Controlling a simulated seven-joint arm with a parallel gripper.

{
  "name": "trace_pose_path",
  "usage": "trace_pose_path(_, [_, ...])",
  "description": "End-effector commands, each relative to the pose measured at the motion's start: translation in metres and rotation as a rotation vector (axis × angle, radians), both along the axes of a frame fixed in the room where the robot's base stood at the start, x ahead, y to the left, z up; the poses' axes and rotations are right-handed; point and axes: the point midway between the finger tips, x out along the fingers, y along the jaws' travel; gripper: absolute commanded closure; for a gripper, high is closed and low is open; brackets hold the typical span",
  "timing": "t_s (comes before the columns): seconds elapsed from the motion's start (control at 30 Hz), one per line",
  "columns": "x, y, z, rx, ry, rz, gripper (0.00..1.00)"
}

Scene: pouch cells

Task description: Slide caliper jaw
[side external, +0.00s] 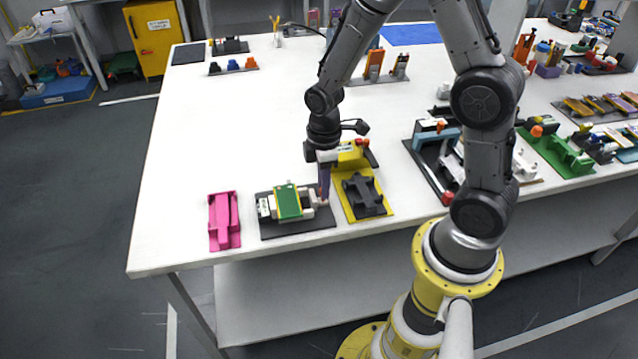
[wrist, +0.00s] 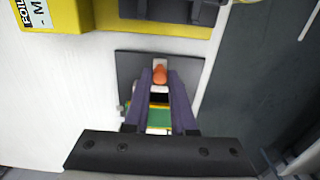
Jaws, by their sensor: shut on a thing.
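The caliper fixture is a pale body (side external: 266,206) on a dark base plate (side external: 290,230) near the table's front edge. A green pouch cell (side external: 288,201) with yellow edges lies across it; part of it shows between my fingers in the wrist view (wrist: 159,117). My gripper (side external: 324,199) points down at the fixture's right end. In the wrist view my purple fingers (wrist: 160,75) are shut on an orange knob (wrist: 159,76), which seems to belong to the sliding caliper jaw. The jaw's contact with the cell is hidden by my gripper.
A pink holder (side external: 224,220) lies to the left of the fixture. A yellow tray (side external: 349,208) with a dark cradle (side external: 363,193) stands close on the right. The table's front edge is near; white table behind the fixture is clear.

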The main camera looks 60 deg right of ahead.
Motion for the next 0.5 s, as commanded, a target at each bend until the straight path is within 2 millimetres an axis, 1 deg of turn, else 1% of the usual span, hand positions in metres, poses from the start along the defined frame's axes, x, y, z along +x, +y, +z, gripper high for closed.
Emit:
trace_pose_path(0.03, [0.0018, 0.0001, 0.0011, 0.000, -0.006, 0.001, 0.74])
trace_pose_path(0.1, [0.0018, 0.0001, 0.0011, -0.001, -0.005, 0.001, 0.62])
trace_pose_path(0.2, [0.0015, 0.0002, 0.0008, 0.000, -0.004, 0.001, 0.45])
trace_pose_path(0.5, [0.0012, 0.0002, 0.0012, 0.000, -0.003, 0.000, 0.45])
